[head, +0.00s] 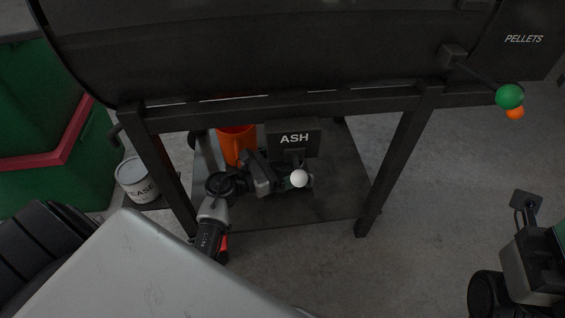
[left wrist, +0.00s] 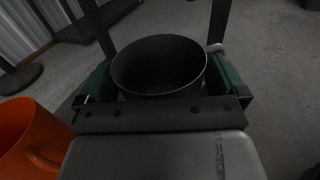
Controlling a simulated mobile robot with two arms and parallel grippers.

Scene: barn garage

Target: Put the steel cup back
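The steel cup (left wrist: 158,68) is a dark, round, open-topped cup in the left wrist view. It stands upright between the two green-padded fingers of my left gripper (head: 283,181). The fingers sit against both its sides, and its inside looks empty. In the head view my left gripper reaches under the black smoker, in front of the ASH box (head: 294,138); the cup is mostly hidden or too dark to make out there. My right gripper (head: 532,215) is partly in view at the right edge, away from everything; its fingers are unclear.
An orange mug-like container (head: 237,144) stands on the lower shelf (head: 335,205), left of my left gripper. A white ball knob (head: 299,178) shows near the gripper. Frame legs (head: 397,165) flank the shelf. A grease can (head: 138,180) stands left.

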